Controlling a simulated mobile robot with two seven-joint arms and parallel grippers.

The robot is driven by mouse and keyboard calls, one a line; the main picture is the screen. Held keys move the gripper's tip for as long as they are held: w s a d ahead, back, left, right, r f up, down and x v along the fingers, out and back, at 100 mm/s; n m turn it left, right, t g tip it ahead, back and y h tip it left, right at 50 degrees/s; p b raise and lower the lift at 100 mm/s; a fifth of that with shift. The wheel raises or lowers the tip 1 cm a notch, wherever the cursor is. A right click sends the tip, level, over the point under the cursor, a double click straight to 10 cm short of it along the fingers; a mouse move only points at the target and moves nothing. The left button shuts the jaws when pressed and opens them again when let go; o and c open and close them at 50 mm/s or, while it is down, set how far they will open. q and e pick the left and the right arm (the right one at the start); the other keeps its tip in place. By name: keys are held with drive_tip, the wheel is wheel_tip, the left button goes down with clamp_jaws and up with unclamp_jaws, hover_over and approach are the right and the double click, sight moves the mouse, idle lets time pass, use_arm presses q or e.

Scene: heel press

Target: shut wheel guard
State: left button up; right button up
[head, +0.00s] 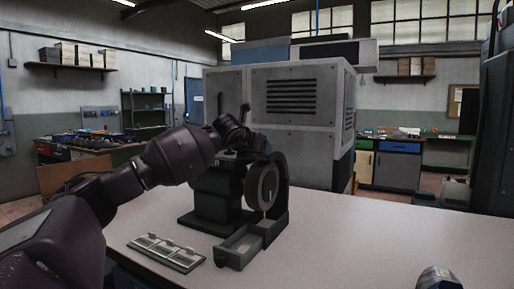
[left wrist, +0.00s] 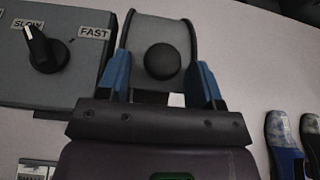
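The grey curved wheel guard (left wrist: 150,27) shows in the left wrist view, with a round black knob (left wrist: 162,61) on it. My left gripper (left wrist: 160,68) is open, with one blue fingertip on each side of the knob. I cannot tell whether the fingers touch it. In the head view the dark machine (head: 213,190) stands on the table with its round wheel (head: 264,187) facing right. My left arm reaches over it from the left, and the fingertips cannot be made out there. My right gripper is in neither view.
A dial (left wrist: 45,48) marked SLOW and FAST sits left of the guard. A small open drawer (head: 240,249) juts from the machine's front. A flat tray (head: 166,252) with pale squares lies left of it. The pale table (head: 370,235) is mostly clear to the right.

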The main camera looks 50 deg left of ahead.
use_arm(q)
drive_tip(key=shift+r, duration=0.15)
drive_tip(key=shift+s+d+r, duration=0.1)
drive_tip(key=shift+s+r, duration=0.15)
drive_tip(key=shift+s, duration=0.15)
drive_tip(key=p+v, duration=0.3)
drive_tip(key=v, duration=0.6)
drive_tip(key=shift+s+d, duration=0.2)
drive_tip(key=shift+s, duration=0.15)
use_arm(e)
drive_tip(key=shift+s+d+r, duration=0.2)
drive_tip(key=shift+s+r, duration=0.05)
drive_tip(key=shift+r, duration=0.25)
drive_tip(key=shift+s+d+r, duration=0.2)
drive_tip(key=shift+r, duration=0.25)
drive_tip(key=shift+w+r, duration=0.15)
